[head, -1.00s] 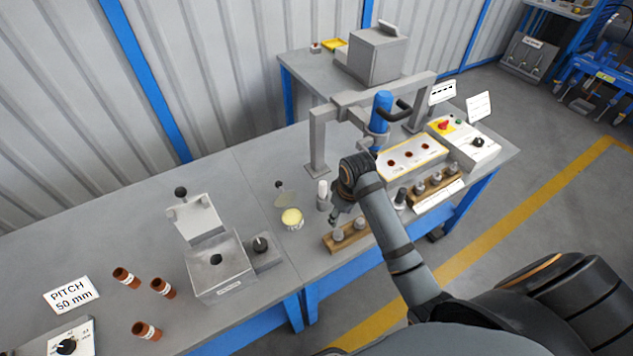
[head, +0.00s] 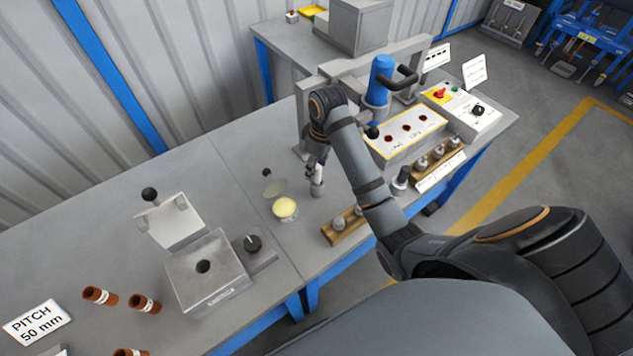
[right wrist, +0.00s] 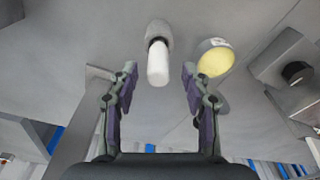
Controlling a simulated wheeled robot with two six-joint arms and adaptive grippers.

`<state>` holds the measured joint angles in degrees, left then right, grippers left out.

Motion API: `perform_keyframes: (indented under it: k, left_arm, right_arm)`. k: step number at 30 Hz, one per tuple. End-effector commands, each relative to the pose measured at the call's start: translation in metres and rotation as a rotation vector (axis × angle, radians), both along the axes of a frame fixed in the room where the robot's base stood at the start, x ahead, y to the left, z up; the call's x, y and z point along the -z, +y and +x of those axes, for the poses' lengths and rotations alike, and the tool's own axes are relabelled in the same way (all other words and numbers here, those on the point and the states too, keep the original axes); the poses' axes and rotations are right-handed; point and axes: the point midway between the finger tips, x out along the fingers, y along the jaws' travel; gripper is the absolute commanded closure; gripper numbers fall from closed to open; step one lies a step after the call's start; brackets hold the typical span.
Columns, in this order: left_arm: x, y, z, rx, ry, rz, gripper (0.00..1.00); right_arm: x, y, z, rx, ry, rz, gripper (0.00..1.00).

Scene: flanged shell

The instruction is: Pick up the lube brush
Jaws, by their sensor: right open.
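The lube brush appears as a white rounded handle (right wrist: 158,62) standing in a grey cup-like holder (right wrist: 157,32) in the right wrist view. In the head view the holder (head: 317,189) stands on the bench, with the white handle (head: 319,172) partly covered by my right gripper (head: 314,170). In the right wrist view my right gripper (right wrist: 159,78) is open, one finger on each side of the handle's line, with clear gaps and no visible contact. The brush's bristle end is hidden in the holder. My left gripper is not in view.
A round tin of yellow grease (head: 285,208) sits left of the holder. A wooden rack (head: 345,226) stands to the right, near the front edge. A grey press frame with a blue cylinder (head: 381,78) rises behind. A lidded grey box (head: 207,270) stands further left.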

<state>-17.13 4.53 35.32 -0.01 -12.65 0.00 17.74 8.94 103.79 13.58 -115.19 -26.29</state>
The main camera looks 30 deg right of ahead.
Motion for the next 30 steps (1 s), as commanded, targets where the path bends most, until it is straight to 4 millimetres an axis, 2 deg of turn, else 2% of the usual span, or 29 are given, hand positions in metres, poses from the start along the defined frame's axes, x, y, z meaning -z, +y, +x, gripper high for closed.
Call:
perform_keyframes:
  k: [3,9,11,14,19,27,30]
  left_arm:
    - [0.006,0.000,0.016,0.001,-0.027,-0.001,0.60]
    - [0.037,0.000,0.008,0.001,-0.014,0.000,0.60]
    - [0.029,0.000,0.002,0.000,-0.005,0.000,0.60]
    - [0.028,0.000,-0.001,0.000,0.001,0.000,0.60]
    - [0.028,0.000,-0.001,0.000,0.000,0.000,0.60]
    - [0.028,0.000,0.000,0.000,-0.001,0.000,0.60]
    - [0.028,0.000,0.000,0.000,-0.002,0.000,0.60]
  right_arm:
    - [0.007,0.000,0.001,0.000,0.000,0.000,0.52]
    - [0.039,0.000,0.005,0.001,0.001,0.000,0.52]
    - [0.043,0.001,0.006,0.001,0.004,0.000,0.52]
    - [0.050,0.001,0.007,0.000,0.001,0.000,0.52]
    - [0.049,0.001,0.007,0.000,0.000,0.000,0.53]
    - [0.049,0.001,0.007,0.000,0.000,0.000,0.90]
    - [0.049,0.001,0.007,0.000,0.000,0.000,1.00]
